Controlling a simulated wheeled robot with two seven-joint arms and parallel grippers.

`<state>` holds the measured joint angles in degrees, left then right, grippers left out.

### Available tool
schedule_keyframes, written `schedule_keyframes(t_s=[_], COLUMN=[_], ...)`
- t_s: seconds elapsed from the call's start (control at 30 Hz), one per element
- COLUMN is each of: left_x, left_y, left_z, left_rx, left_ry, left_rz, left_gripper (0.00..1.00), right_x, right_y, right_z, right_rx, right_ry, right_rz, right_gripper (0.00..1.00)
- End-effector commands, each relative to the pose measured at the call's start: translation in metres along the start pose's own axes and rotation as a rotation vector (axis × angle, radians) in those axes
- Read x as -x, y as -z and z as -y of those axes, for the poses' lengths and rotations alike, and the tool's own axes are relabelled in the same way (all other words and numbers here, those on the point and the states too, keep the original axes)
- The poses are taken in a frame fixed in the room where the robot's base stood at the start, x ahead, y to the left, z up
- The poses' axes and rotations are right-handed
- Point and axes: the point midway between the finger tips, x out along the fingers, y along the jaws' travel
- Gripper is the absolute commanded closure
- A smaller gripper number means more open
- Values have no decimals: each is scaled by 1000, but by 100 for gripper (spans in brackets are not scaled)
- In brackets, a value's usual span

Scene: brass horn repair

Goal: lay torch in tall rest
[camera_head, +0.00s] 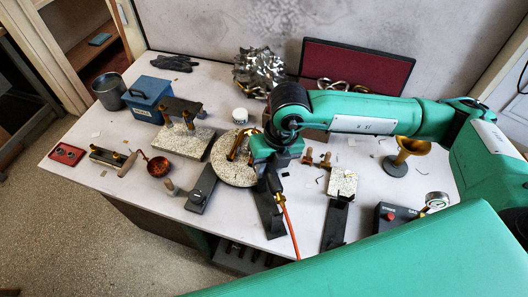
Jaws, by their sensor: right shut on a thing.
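My right gripper (273,182) points down over the front middle of the bench and is shut on the torch. The torch's body is mostly hidden by the gripper; its thin orange-red hose (290,228) hangs down past the bench's front edge. A dark stand (270,217) is right below and beside the gripper. Another dark stand (336,224) with a small fork at its front is to the right, apart from the gripper. I cannot tell for sure which one is the tall rest. My left gripper is not in view.
A round speckled plate (226,171) with brass parts is left of the gripper. A copper pan (158,167), blue box (146,96) and grey cup (109,90) are farther left. A brass funnel shape (411,148) and a dark gauge box (394,217) are at right.

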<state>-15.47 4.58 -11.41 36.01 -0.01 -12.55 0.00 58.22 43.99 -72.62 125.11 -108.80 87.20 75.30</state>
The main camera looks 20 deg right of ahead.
Motion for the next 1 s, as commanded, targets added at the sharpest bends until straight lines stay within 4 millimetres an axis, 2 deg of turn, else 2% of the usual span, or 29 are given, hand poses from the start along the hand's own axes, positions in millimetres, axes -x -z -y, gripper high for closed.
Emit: schedule_keyframes(t_s=[0.07, 0.3, 0.37, 0.47, 0.7, 0.8, 1.0], left_x=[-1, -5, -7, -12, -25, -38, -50], left_y=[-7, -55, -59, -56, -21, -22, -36], left_z=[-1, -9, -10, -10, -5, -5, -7], left_rx=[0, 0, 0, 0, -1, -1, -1], left_ry=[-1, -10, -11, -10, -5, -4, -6], left_rz=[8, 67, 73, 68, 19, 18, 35], left_gripper=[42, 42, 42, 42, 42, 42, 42], right_x=[-2, -17, -23, -33, -56, -69, -82], right_y=[0, 0, 0, 0, 0, 0, 0], right_z=[0, 4, 5, 7, 12, 14, 16], right_rx=[0, 0, 0, 0, 0, 0, 1], right_ry=[0, 0, 0, 1, 1, 0, -1], right_rz=[0, 0, 0, -1, 0, 0, 0], right_gripper=[96, 96, 96, 96, 96, 96, 96])
